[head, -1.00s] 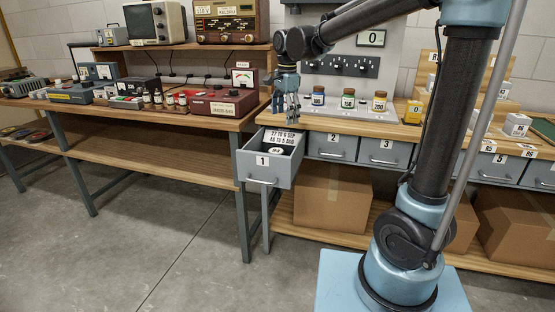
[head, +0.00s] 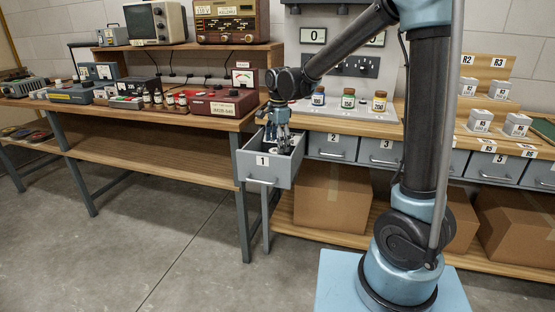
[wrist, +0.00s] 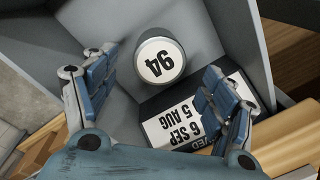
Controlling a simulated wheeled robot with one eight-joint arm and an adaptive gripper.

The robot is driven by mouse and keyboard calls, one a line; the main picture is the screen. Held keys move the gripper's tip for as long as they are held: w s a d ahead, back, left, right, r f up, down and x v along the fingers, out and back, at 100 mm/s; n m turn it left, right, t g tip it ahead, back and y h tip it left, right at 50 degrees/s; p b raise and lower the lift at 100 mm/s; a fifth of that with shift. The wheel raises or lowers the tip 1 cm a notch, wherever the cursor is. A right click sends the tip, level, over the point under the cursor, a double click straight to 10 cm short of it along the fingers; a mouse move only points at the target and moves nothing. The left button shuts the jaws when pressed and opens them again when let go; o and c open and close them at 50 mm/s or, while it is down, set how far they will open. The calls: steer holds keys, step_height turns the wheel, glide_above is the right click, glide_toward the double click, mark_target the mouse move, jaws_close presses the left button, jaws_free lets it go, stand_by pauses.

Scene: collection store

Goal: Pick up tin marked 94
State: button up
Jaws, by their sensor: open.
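The tin marked 94 (wrist: 159,62) is a short round grey tin with a white top, its number upside down in the wrist view. It stands in the open drawer 1 (head: 264,183). My gripper (head: 277,146) is lowered at the drawer and hides most of the tin in the head view. In the wrist view my gripper (wrist: 160,72) is open, with one blue finger left of the tin and one to the lower right. Both fingers look apart from the tin.
A black box with a white date label (wrist: 190,122) lies in the drawer beside the tin, partly under the right finger. Drawer walls (wrist: 242,45) stand close around. Shut drawers (head: 331,147) line the bench to the right; jars (head: 348,98) stand above.

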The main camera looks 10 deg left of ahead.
steer(key=shift+w+f, duration=0.1)
steer(key=shift+f, duration=2.75)
steer(key=c, duration=1.2)
